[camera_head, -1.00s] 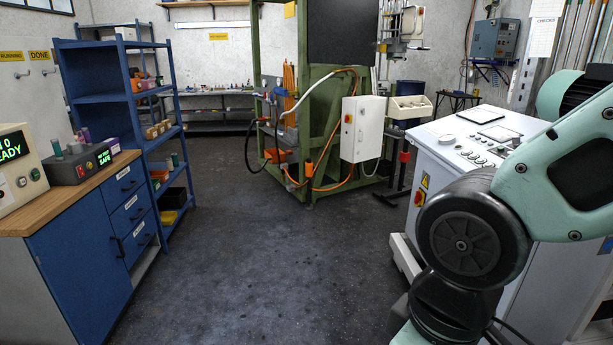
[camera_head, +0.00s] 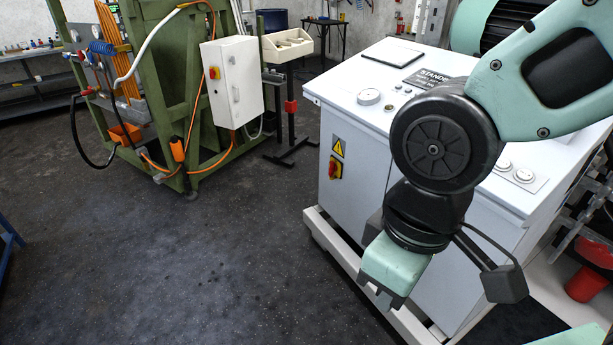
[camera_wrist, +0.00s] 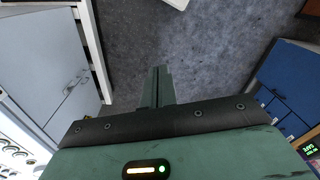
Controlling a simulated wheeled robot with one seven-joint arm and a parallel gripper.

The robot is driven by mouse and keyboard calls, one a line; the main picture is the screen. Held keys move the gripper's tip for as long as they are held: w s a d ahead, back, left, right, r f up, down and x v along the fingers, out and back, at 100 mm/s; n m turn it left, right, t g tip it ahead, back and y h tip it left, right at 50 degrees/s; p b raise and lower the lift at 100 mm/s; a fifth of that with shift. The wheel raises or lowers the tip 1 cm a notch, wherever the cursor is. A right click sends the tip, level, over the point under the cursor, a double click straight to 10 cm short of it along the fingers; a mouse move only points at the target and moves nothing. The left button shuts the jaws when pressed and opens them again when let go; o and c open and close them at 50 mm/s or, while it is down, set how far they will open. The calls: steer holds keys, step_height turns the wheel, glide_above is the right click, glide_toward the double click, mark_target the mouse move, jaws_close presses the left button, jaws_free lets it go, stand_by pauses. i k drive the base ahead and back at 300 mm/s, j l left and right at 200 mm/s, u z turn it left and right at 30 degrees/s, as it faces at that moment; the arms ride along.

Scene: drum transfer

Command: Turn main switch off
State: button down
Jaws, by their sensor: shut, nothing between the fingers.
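A red rotary switch on a yellow plate (camera_head: 335,168) sits on the side of the white control console (camera_head: 352,112), below a yellow warning triangle. I cannot read its position. A similar red and yellow switch (camera_head: 214,73) is on the white box (camera_head: 232,85) fixed to the green frame. My gripper (camera_head: 384,299) hangs low in front of the console, right of and below the console switch, and apart from it. In the wrist view my gripper (camera_wrist: 160,73) shows its fingers together, with nothing between them. Neither switch shows clearly in the wrist view.
The console's pale base ledge (camera_head: 350,265) sticks out near the floor. The green frame (camera_head: 175,130) with hoses stands left. Dark floor (camera_head: 200,270) is clear in front. A red object (camera_head: 588,275) is at right. The wrist view shows a blue cabinet (camera_wrist: 288,85) at right.

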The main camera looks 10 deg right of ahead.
mark_target(332, 167)
steer(key=i+j+z, duration=0.3)
steer(key=i+j, duration=0.25)
steer(key=i, duration=0.25)
steer(key=i+j, duration=0.3)
steer(key=i, duration=0.25)
steer(key=i+j, duration=0.25)
steer(key=i, duration=0.25)
steer(key=i+j+z, duration=0.1)
steer(key=i+j, duration=0.15)
steer(key=i, duration=0.3)
